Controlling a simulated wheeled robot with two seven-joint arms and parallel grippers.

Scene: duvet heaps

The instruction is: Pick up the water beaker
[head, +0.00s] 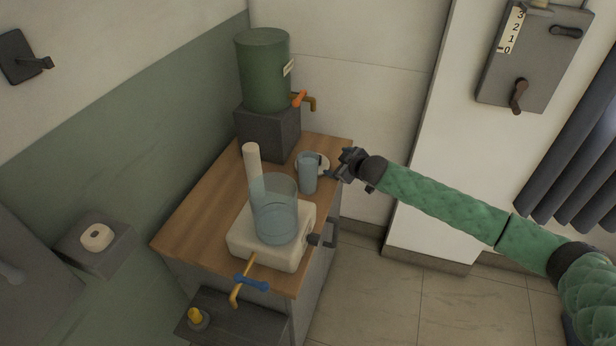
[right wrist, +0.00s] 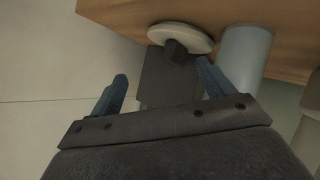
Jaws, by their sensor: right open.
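A slim blue see-through beaker (head: 307,174) stands upright near the right edge of the wooden cabinet top. It also shows in the right wrist view (right wrist: 244,55), to the right of my fingers. A wider clear blue vessel (head: 275,212) stands on a white base in front of it; I cannot tell which one is called the water beaker. My right gripper (head: 338,172) is just right of the slim beaker, apart from it. In the right wrist view its blue fingers (right wrist: 163,88) are spread with nothing held between them. My left gripper is not in view.
A white disc (head: 323,161) with a dark knob lies behind the slim beaker. A green tank (head: 264,70) with an orange-handled tap stands on a grey block behind. A white cylinder (head: 252,164) stands left. The wooden top (head: 205,205) is bare at left.

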